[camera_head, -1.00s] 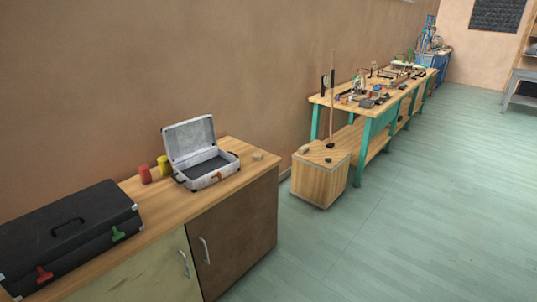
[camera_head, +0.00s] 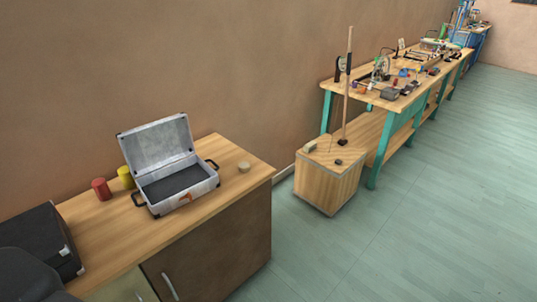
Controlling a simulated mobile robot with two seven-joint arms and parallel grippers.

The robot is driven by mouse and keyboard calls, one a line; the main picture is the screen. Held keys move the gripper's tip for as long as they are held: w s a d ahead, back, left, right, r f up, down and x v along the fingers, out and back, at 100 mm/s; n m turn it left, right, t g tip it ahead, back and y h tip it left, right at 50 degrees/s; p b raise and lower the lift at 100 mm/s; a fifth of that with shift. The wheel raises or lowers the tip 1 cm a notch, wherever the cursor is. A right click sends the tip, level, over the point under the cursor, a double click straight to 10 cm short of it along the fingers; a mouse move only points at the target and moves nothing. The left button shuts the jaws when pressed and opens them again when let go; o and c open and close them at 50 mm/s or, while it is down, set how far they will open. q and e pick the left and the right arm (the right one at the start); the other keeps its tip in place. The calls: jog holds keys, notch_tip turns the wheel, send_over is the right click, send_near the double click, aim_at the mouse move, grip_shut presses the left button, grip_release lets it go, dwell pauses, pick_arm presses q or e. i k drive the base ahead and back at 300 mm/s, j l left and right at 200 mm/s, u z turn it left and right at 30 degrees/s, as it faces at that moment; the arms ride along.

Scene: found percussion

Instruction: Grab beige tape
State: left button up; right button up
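A small beige roll, which looks like the beige tape (camera_head: 244,167), lies on the wooden cabinet top near its right end. It is just right of an open silver case (camera_head: 178,199) and apart from it. Neither gripper shows in the head view. A dark rounded shape at the lower left corner may be part of my own arm.
A red cylinder (camera_head: 101,189) and a yellow one (camera_head: 126,177) stand left of the silver case. A black case (camera_head: 38,243) is at the far left. A wooden box (camera_head: 327,187) with a pole and a cluttered workbench (camera_head: 376,99) stand beyond. The green floor at right is clear.

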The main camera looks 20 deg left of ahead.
aim_at(244, 167)
jog(key=i+z, duration=0.25)
jog(key=i, duration=1.1)
jog(key=i+u, duration=0.55)
jog(key=u, duration=0.2)
jog(key=i+l+u, duration=0.2)
jog(key=u, duration=0.15)
jog(key=i+l+u, duration=0.1)
jog(key=i+u, duration=0.15)
jog(key=u, duration=0.2)
jog(key=i+l+u, duration=0.15)
jog(key=i+u, duration=0.15)
jog(key=u, duration=0.2)
jog(key=i+l+u, duration=0.2)
jog(key=u, duration=0.25)
